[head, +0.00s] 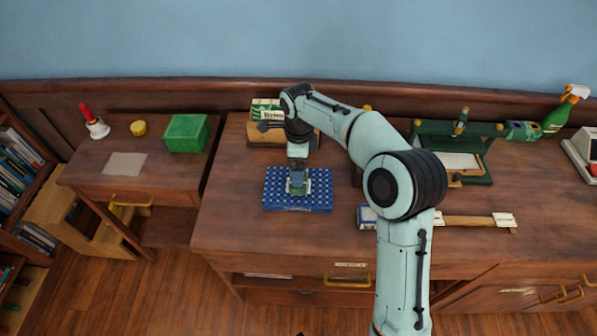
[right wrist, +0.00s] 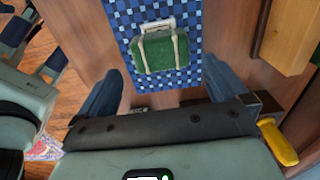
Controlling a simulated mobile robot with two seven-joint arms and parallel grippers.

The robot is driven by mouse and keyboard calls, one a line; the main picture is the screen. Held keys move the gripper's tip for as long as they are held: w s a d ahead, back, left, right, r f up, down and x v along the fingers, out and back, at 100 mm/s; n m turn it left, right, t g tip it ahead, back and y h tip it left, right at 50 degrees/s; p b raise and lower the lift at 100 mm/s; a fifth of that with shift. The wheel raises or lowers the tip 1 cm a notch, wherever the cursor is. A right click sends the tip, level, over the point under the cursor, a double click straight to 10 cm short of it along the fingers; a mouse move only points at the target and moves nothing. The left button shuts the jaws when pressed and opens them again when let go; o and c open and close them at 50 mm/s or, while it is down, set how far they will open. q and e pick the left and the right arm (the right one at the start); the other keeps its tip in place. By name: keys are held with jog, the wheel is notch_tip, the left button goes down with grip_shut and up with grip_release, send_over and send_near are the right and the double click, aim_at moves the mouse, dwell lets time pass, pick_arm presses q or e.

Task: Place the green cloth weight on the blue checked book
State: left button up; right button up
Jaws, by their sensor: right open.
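The blue checked book (head: 321,188) lies flat on the large wooden desk, and it also shows in the right wrist view (right wrist: 190,18). The green cloth weight (right wrist: 165,52), with pale straps and a light handle, rests on the book, near its middle in the head view (head: 297,188). My right gripper (head: 298,172) is above the book and weight. In the right wrist view its dark fingers (right wrist: 162,72) stand wide apart, on either side of the weight with gaps, not holding it. The gripper partly hides the weight in the head view. My left gripper is not in view.
A green rack (head: 455,135) stands behind my arm, with a spray bottle (head: 563,108) to its right. A wooden-handled tool (head: 470,220) lies right of my arm. A lower side table at left holds a green box (head: 186,133), yellow tin (head: 138,128) and red-handled bell (head: 95,122). The desk's front left is clear.

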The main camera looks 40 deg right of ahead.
notch_tip(320, 180, up, 6)
jog(key=shift+p, duration=0.45)
jog(key=shift+f, duration=0.1)
